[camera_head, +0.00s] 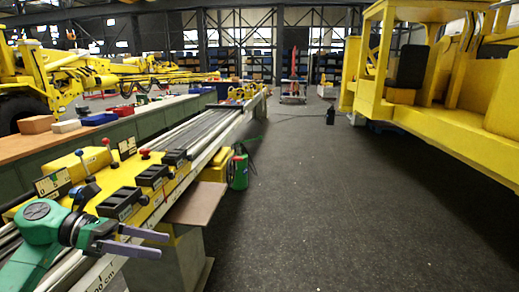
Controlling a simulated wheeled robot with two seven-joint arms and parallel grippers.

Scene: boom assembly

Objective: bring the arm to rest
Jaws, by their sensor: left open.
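My left gripper (140,242), purple-grey fingers on a dark wrist and a green arm link, is in the lower left of the head view. Its fingers are apart and point right, with nothing between them. It appears over the near end of the long boom (205,130), beside a yellow control block (97,170) with levers and dark blocks. I cannot tell whether it touches the boom. My right gripper is not in view.
A workbench (70,144) with boxes runs along the left. A green canister (238,172) stands on the floor beside the boom. A yellow vehicle (440,80) fills the upper right. The dark floor (330,210) between boom and vehicle is mostly clear.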

